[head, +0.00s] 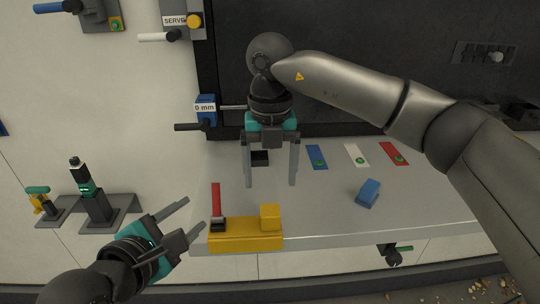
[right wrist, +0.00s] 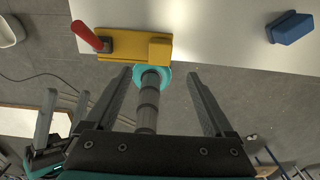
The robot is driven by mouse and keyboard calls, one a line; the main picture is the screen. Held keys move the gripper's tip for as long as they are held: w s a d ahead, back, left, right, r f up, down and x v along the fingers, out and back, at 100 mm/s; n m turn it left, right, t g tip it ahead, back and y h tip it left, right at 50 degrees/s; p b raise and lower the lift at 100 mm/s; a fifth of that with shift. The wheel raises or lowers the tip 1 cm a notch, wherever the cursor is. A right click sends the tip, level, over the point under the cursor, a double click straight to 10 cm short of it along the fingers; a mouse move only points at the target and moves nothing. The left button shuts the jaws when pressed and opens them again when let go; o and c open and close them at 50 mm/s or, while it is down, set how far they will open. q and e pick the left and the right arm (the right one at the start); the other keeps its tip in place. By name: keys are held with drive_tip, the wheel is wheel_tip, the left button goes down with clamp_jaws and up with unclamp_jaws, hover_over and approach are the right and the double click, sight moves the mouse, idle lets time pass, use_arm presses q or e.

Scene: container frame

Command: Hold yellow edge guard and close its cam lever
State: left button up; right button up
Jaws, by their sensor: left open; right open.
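The yellow edge guard (head: 245,238) sits along the front edge of the grey table, with a raised yellow block at its right end. Its red cam lever (head: 216,198) rises from a dark pivot at the left end and stands up, not lying along the guard. Both also show in the right wrist view, the guard (right wrist: 128,46) and the lever (right wrist: 87,36). My left gripper (head: 196,213) is open and empty, just left of the guard, with its fingertips near the lever's base. My right gripper (head: 270,184) is open and empty, pointing down above the table behind the guard.
A blue block (head: 368,193) lies on the table to the right. Blue, white (head: 356,155) and red pads with green spots lie towards the back. A shelf with tools (head: 97,205) is at left.

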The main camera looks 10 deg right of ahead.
sight(270, 210)
wheel_tip(270, 210, down, 10)
drive_tip(key=shift+f, duration=0.25)
drive_tip(key=shift+c, duration=0.3)
clamp_jaws()
idle(0.5)
